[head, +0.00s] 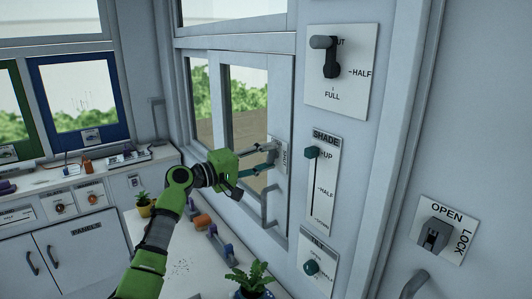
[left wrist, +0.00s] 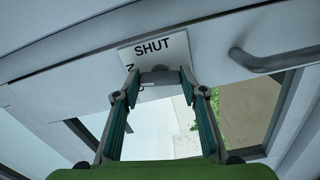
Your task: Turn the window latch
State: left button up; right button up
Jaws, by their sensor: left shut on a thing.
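The window latch plate (head: 283,157) is a pale plate on the sliding window's frame. In the left wrist view the plate (left wrist: 152,48) reads "SHUT", with part of another label hidden behind my finger. A dark grey latch piece (left wrist: 160,73) shows between my fingertips in front of the plate. My left gripper (head: 271,156) reaches from the left to the plate, with its two fingers closed on the latch. In the left wrist view its fingers (left wrist: 159,88) stand on either side of the latch. The latch's exact angle is hard to tell. My right gripper is not in view.
A grey window pull handle (head: 265,208) sits just below the latch; it also shows in the left wrist view (left wrist: 275,60). A shade slider panel (head: 322,180) and a lever panel (head: 350,92) are to the right.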

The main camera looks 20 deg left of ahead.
pick_arm(q)
jog(key=shift+r+n+p, duration=0.1)
jog(key=shift+n+p, duration=0.5)
jog(key=shift+n, duration=0.6)
jog(key=o, duration=1.1)
jog(key=shift+o, duration=0.2)
jog(key=shift+a, duration=0.1)
jog(key=v, duration=1.2)
